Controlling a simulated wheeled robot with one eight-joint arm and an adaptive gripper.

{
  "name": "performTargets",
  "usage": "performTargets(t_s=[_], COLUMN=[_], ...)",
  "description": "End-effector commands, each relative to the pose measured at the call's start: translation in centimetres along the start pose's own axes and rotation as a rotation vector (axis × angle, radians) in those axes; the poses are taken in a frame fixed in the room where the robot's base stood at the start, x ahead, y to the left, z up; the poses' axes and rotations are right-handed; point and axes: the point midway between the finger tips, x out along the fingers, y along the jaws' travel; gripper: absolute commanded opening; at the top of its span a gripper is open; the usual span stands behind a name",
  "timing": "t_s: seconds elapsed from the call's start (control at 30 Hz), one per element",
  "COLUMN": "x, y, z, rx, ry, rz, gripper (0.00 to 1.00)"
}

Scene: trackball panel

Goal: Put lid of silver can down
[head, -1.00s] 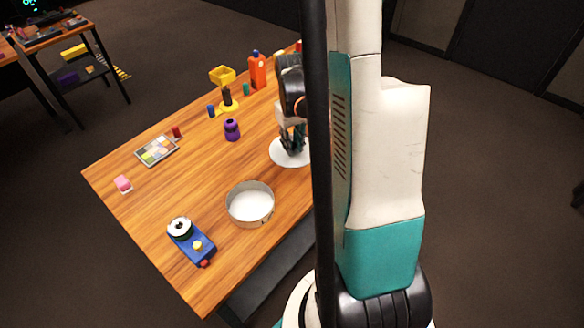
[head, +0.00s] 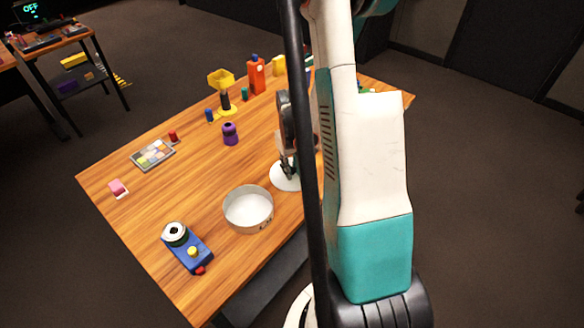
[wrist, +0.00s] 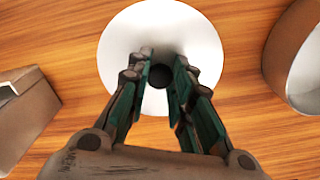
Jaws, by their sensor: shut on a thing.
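The lid, a white disc with a dark knob, shows in the head view (head: 283,178), partly hidden behind my arm. In the wrist view the lid (wrist: 125,62) lies under my gripper. My gripper (wrist: 160,72) has its fingers on either side of the dark knob and is shut on it. It also shows in the head view (head: 287,168). I cannot tell whether the lid touches the table. The silver can (head: 235,222) stands open and upright, left of and nearer than the lid. Its rim also shows at the wrist view's right edge (wrist: 283,75).
On the wooden table (head: 130,205) are a blue device (head: 190,249), a palette tray (head: 140,160), a purple object (head: 230,133), a yellow funnel stand (head: 221,80) and an orange bottle (head: 256,76). A brown box (wrist: 25,120) is left in the wrist view. Bare wood lies left of the can.

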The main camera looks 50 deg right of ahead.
Motion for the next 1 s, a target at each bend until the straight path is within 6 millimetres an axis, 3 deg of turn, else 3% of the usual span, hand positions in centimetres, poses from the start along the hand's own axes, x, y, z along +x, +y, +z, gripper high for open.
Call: performTargets(t_s=[0.13, 0.17, 0.23, 0.67, 1.0], x=[0.4, 0.3, 0.3, -0.2, -6.9], y=[0.0, 0.0, 0.0, 0.0, 0.0], z=[0.0, 0.0, 0.0, 0.0, 0.0], rx=[0.0, 0.0, 0.0, 0.0, 0.0], ry=[0.0, 0.0, 0.0, 0.0, 0.0], rz=[0.0, 0.0, 0.0, 0.0, 0.0], gripper=[0.0, 0.27, 0.4, 0.4, 0.4])
